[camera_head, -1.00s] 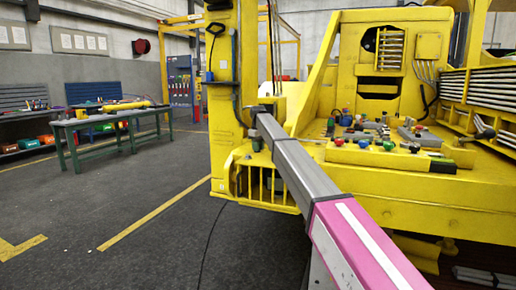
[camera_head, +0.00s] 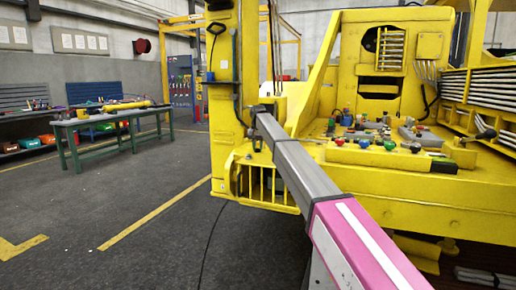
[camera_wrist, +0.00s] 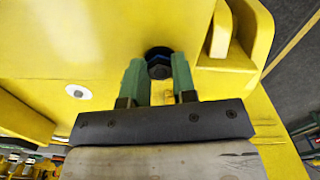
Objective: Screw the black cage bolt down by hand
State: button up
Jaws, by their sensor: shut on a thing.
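My gripper (camera_wrist: 158,80) has two green fingers, seen in the wrist view. They are closed on the sides of a black bolt (camera_wrist: 159,66) with a dark, bluish head. The bolt sits at a dark round spot on a yellow machine surface (camera_wrist: 100,35). Its shank is hidden, so how deep it sits cannot be told.
A pale round disc (camera_wrist: 79,91) lies left of the fingers, and a raised yellow bracket (camera_wrist: 222,32) stands close on the right. In the head view, a control panel (camera_head: 375,150) with coloured knobs is right of my arm. A green workbench (camera_head: 105,118) stands left across open floor.

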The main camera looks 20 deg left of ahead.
jog(key=m, duration=0.7)
jog(key=shift+w+a+r, duration=0.1)
jog(key=shift+a+r, duration=0.1)
jog(key=m, duration=0.7)
jog(key=shift+w+a, duration=0.1)
dwell(0.4)
jog(key=o, duration=0.9)
jog(key=shift+f, duration=0.1)
notch_tip(320, 180, up, 11)
jog(key=shift+f, duration=0.1)
